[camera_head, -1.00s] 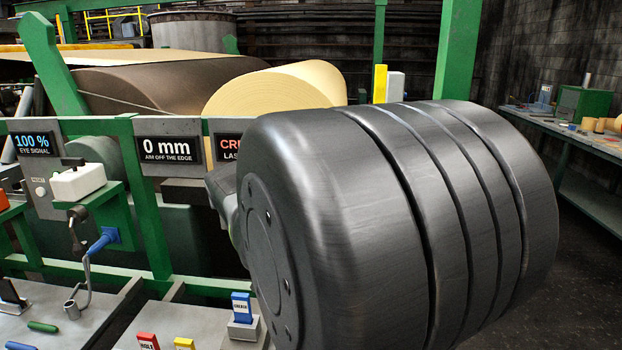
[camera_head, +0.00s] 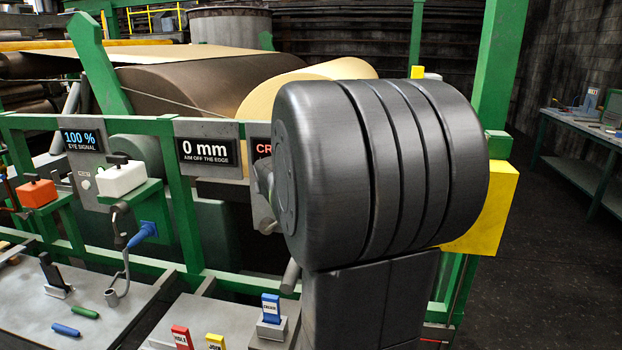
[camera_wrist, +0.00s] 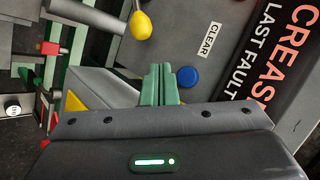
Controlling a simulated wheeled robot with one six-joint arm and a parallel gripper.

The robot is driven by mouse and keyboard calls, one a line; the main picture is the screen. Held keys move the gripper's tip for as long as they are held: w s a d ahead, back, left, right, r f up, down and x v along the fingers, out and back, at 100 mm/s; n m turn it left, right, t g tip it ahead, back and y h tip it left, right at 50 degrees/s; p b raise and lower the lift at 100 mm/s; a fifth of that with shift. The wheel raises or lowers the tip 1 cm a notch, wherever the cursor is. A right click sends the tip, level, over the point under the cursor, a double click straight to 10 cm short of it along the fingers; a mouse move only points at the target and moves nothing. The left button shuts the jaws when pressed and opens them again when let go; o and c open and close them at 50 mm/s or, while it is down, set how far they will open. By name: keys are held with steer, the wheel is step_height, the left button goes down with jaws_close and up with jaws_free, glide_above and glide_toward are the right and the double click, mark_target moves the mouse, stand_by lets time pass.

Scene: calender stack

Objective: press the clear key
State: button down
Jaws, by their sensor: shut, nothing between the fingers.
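The clear key is a round blue button (camera_wrist: 186,77) on a grey panel in the wrist view. The label CLEAR (camera_wrist: 209,41) is printed beside it. My gripper (camera_wrist: 160,70) is shut and empty, its green fingers close together just left of the blue button in the picture. I cannot tell whether they touch the panel. A black display (camera_wrist: 270,75) right of the label reads CREASE, LAST FAULT; only its left edge (camera_head: 262,150) shows in the head view. My arm hides the blue button and my fingers there.
A yellow knob (camera_wrist: 140,25) sticks out above my fingers in the wrist view. In the head view, green frame posts (camera_head: 182,215) and a grey bench (camera_head: 140,300) with coloured tags lie below the displays. A yellow box (camera_head: 490,212) stands behind my arm.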

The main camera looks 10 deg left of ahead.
steer(key=shift+w+p, duration=0.4)
steer(key=shift+w, duration=1.45)
steer(key=shift+d, duration=0.1)
stand_by(0.5)
steer(key=shift+w, duration=0.35)
steer(key=shift+w+r, duration=0.15)
steer(key=shift+w, duration=0.45)
stand_by(1.3)
steer(key=shift+s, duration=0.1)
steer(key=shift+s+d+f+b, duration=0.15)
steer(key=shift+s+f+b, duration=0.2)
steer(key=shift+s, duration=0.25)
steer(key=shift+s, duration=0.1)
